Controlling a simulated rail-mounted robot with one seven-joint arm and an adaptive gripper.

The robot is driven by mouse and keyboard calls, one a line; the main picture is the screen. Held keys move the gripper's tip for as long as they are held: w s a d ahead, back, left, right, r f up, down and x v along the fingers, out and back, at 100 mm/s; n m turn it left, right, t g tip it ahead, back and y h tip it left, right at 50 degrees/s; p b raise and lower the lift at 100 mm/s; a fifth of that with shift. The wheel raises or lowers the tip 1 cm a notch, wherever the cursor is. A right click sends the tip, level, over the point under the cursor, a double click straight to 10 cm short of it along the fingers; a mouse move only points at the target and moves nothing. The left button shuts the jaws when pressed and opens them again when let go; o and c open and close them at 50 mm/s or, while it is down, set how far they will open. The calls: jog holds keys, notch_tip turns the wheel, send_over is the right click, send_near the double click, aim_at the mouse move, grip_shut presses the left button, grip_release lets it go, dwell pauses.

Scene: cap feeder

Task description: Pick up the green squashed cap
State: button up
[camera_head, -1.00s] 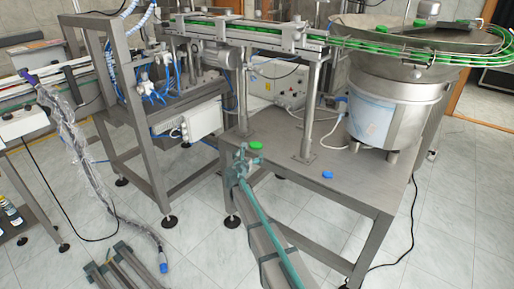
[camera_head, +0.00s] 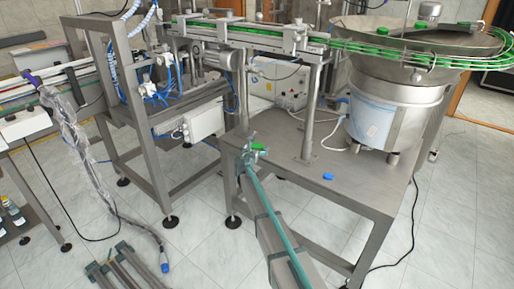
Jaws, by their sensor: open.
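The green squashed cap (camera_head: 260,148) lies on the grey metal table near its left part, partly hidden behind my gripper. My gripper (camera_head: 252,150) is open, at the upper end of my teal arm, overlapping the cap's left and lower side in the picture. I cannot tell whether the fingers touch the cap or reach around it.
A blue cap (camera_head: 327,177) lies farther right on the metal table (camera_head: 300,190). Support posts (camera_head: 310,115) rise behind the gripper. The steel feeder bowl (camera_head: 400,65) stands at right, and a green-railed conveyor (camera_head: 250,33) runs above.

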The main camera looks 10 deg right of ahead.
jog(key=c, duration=0.8)
jog(key=shift+c, duration=0.2)
